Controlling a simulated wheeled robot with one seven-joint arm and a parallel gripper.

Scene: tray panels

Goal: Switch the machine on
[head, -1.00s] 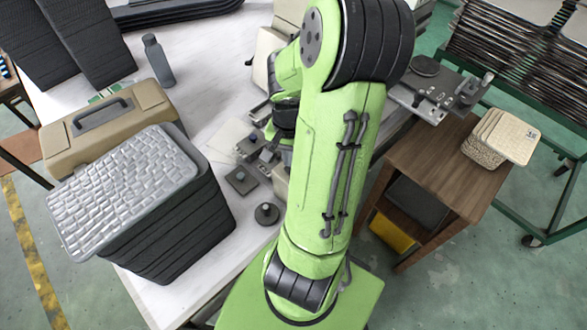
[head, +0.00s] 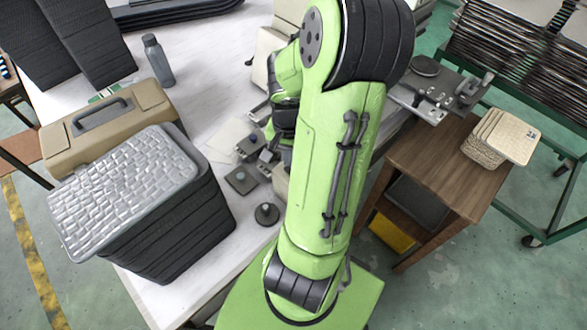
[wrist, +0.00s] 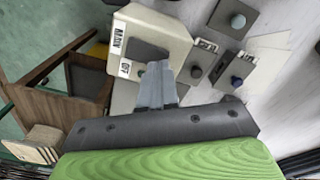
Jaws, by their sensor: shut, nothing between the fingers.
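A cream housing (wrist: 163,31) in the wrist view carries a MAIN label (wrist: 118,38) and an OFF label (wrist: 125,68). A dark plate (wrist: 147,52) is set on its face. My gripper (wrist: 158,70) is shut and empty. Its fingertips overlap the lower part of this plate, and I cannot tell whether they touch it. A small teal part shows just left of the fingers, and the fingers hide what lies behind them. In the head view my arm hides most of the housing and the fingertips.
Right of the housing are separate dark plates: one with a round grey knob (wrist: 238,20), one with a dark button (wrist: 195,72), one with a blue button (wrist: 237,81). In the head view a grey woven-top stack (head: 130,185), a beige case (head: 105,125) and a bottle (head: 158,60) stand left.

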